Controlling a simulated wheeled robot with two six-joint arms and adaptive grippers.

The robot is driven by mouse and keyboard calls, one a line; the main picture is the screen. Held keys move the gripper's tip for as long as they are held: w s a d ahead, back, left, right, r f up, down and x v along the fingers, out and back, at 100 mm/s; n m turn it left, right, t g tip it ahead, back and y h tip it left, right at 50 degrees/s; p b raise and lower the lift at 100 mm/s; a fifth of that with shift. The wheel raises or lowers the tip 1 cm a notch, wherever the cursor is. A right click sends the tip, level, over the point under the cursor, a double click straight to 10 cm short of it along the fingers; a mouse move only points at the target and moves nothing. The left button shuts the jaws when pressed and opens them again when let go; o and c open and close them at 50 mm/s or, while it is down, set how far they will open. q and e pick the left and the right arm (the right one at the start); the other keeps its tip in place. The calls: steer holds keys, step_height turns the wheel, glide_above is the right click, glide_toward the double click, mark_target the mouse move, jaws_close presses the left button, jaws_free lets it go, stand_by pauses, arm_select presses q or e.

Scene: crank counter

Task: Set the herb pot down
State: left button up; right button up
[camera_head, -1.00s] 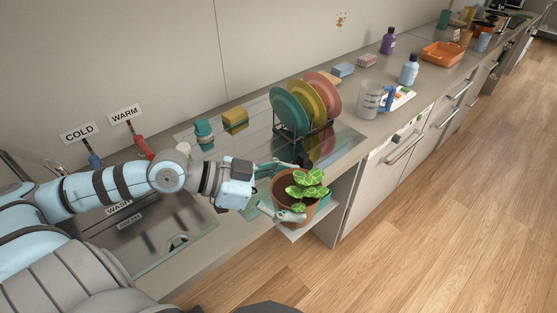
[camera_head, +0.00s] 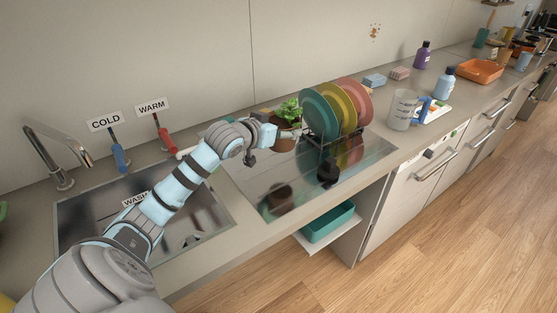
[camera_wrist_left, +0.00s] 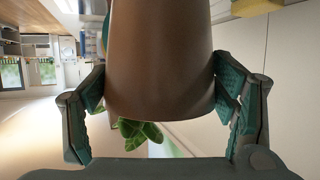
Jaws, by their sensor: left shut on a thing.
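The herb pot (camera_head: 284,141) is a brown pot with a leafy green plant, near the wall and left of the plate rack in the head view. My left gripper (camera_head: 279,136) is shut on it. In the left wrist view the two fingers flank the brown pot wall (camera_wrist_left: 160,60), and a few leaves show below it. In the head view the pot appears held above the glossy drainboard (camera_head: 255,200), with its dark reflection well below it. My right gripper is not in view.
The rack with teal, yellow and pink plates (camera_head: 337,108) stands close on the pot's right. A sink (camera_head: 75,215) with cold (camera_head: 119,158) and warm (camera_head: 166,140) levers lies left. The drainboard's front part is clear. A teal bin (camera_head: 328,222) sits on the shelf below.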

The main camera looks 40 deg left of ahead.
arm_select(q)
step_height(320, 180, down, 10)
steer(key=shift+d+r+b, duration=0.1)
steer(key=shift+r+b, duration=0.1)
steer(key=shift+b, duration=0.55)
steer(key=o, duration=1.5)
steer(key=shift+r, duration=0.1)
steer(key=shift+s+r, duration=0.15)
steer(key=shift+s, duration=0.25)
steer(key=p+v, duration=0.5)
steer(key=v, duration=0.6)
steer(key=shift+p, duration=0.3)
